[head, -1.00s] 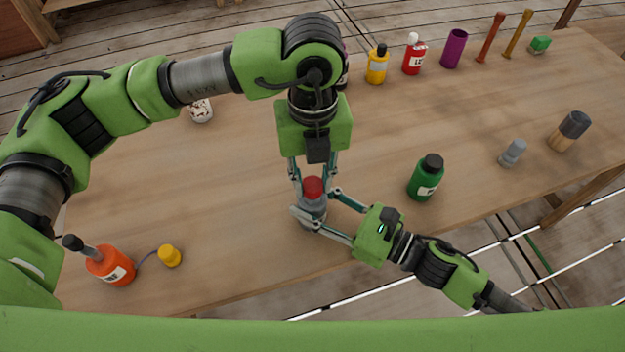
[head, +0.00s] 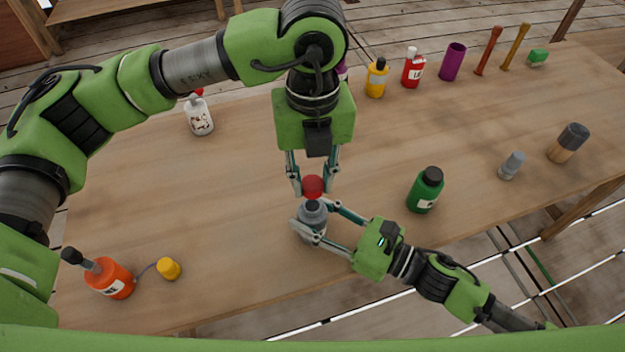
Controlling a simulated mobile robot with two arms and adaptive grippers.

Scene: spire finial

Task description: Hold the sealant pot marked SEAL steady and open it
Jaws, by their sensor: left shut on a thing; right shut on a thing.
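The grey pot (head: 312,218) stands upright near the front of the table, its neck bare. No SEAL marking can be read on the side I see. My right gripper (head: 312,224) is shut around the pot's body, coming from the lower right. My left gripper (head: 313,186) points down from above and is shut on a red cap (head: 313,188). The cap is held just above the pot's neck and looks apart from it.
A green bottle (head: 425,191) stands right of the pot on the wooden table (head: 240,200). An orange bottle (head: 108,279) and a yellow cap (head: 168,268) are at front left. A white bottle (head: 199,117) stands at back left. Several bottles and tools line the back right.

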